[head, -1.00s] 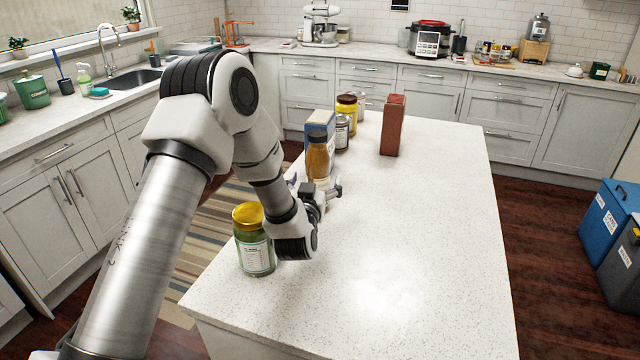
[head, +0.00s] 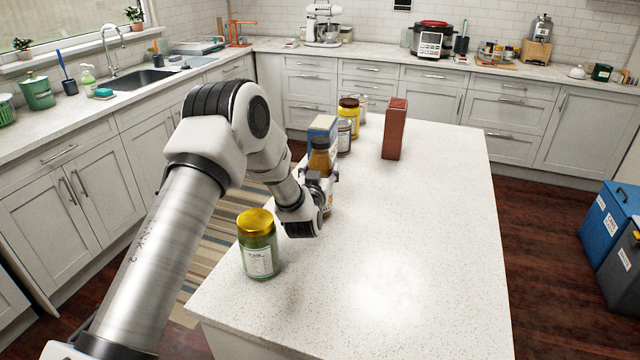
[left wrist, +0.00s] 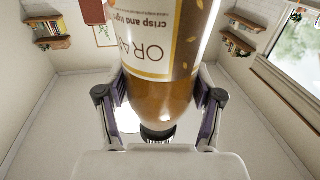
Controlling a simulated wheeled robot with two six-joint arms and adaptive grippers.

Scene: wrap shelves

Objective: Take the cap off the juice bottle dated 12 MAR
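In the left wrist view the bottle (left wrist: 158,85) is upside down in the picture, with a pale label and a dark ridged cap (left wrist: 157,135) towards the bottom. I cannot read a date on it. My left gripper (head: 328,181) is at the bottle, its fingers (left wrist: 160,105) one on each side. They look spread, with a thin gap beside the shoulder; firm contact does not show. My right gripper is not in view.
A green jar with a yellow lid (head: 258,245) stands at the near left, close to my left arm. Behind the bottle are a blue box (head: 322,125), a can (head: 344,135) and a yellow jar (head: 349,115). A red-brown box (head: 394,130) stands farther right. The island's right side is clear.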

